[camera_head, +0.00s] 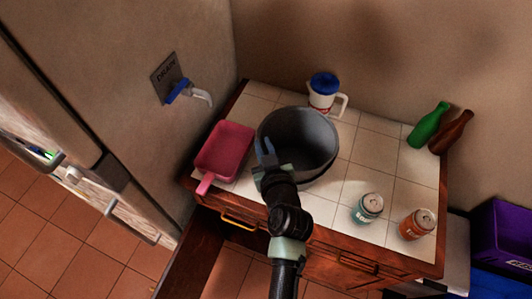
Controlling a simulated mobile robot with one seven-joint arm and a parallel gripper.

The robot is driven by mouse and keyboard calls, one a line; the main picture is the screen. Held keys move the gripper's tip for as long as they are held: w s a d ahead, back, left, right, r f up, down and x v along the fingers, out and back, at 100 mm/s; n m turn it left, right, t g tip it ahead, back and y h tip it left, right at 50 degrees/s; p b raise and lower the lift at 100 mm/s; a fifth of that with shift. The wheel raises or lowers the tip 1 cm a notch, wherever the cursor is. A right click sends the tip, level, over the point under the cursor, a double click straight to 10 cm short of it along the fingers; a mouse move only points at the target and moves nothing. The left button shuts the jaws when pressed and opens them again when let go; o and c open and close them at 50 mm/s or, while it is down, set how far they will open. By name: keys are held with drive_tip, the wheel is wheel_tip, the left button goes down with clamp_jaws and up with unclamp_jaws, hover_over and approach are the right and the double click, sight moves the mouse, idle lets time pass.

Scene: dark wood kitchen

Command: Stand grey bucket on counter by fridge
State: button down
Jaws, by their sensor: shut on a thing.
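The grey bucket (312,140) is over the white tiled counter (371,150), upright or nearly so, with its open top facing up. I cannot tell whether its base touches the tiles. My gripper (266,152) is at the bucket's near left rim, shut on its wall, with one blue-tipped finger showing inside. My arm hides part of the bucket's near side. The fridge (25,75) seems to be the tall unit with handles at the left.
A pink dustpan-like tray (226,150) lies close left of the bucket. A blue-lidded jug (322,92) stands behind it. Two cans, teal (367,208) and orange (417,224), stand front right. Tiles right of the bucket are clear.

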drive_tip(key=shift+f, duration=1.85)
drive_tip(key=c, duration=0.9)
unclamp_jaws()
drive_tip(key=shift+o, duration=0.2)
drive_tip(key=shift+s, duration=0.1)
